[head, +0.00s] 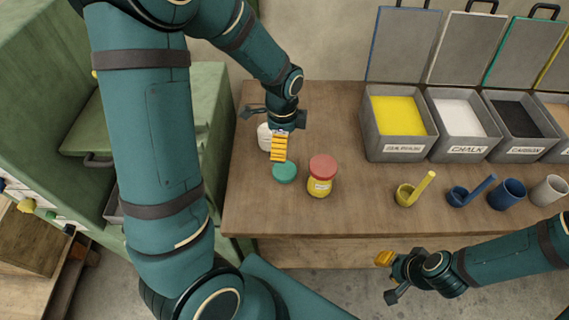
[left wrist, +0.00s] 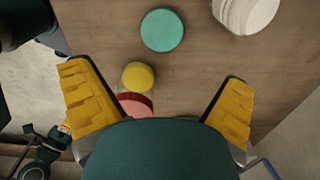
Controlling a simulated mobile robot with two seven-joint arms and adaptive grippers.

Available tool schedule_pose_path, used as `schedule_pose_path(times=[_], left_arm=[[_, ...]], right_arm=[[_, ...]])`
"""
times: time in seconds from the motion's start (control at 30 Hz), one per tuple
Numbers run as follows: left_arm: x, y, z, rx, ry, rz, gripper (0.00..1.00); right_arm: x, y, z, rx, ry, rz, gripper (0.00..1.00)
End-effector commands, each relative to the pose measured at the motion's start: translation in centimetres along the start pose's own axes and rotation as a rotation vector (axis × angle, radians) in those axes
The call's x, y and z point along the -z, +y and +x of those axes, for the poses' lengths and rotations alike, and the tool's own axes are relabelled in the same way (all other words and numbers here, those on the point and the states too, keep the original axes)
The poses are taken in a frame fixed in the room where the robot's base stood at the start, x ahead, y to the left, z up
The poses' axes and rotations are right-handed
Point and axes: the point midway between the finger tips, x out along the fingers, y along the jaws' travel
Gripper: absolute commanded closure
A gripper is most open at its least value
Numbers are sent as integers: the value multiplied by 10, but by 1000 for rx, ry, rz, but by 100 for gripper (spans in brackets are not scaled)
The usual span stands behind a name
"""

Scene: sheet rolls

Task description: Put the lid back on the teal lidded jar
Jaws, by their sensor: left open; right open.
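A flat teal round lid (head: 284,173) lies on the wooden table near its front left, and shows at the top middle in the left wrist view (left wrist: 162,30). A whitish jar (head: 264,137) stands behind it, partly hidden by my left gripper in the head view. In the left wrist view the jar (left wrist: 245,12) is cut off at the top edge. My left gripper (head: 279,147) is over the table near the jar and lid; its spread yellow fingers (left wrist: 163,103) hold nothing. My right gripper (head: 388,277) is open and empty, in front of the table.
A yellow jar with a red lid (head: 322,168) stands right of the teal lid. Yellow (head: 410,194) and blue (head: 462,194) scoops and two cups stand to the right. Grey bins (head: 397,143) with raised lids line the back. The table middle is clear.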

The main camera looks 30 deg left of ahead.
Motion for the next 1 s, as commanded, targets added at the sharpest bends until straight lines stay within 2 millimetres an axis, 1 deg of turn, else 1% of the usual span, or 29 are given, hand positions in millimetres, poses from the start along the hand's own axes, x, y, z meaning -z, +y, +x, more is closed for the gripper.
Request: schedule_pose_path(times=[0.17, 0.27, 0.37, 0.6, 0.7, 0.83, 1.0], left_arm=[[0, 0, 0, 0, 0, -1, 0], [0, 0, 4, -1, 0, -1, 0], [0, 1, 16, -4, -2, -1, 0], [0, 1, 62, -5, -2, 0, 0], [0, 0, 76, -3, -1, -1, 0], [0, 0, 85, -1, 0, -2, 0], [0, 0, 87, 0, 1, -2, 0]], right_arm=[[0, 0, 0, 0, 0, 0, 66], [0, 0, 1, 0, 0, 0, 66], [-1, 2, 4, 0, -2, -1, 66], [-5, 5, 13, 1, -11, -3, 66], [-7, 6, 15, 1, -13, -4, 66], [-7, 6, 16, 2, -15, -5, 66], [-8, 6, 16, 2, -16, -5, 66]])
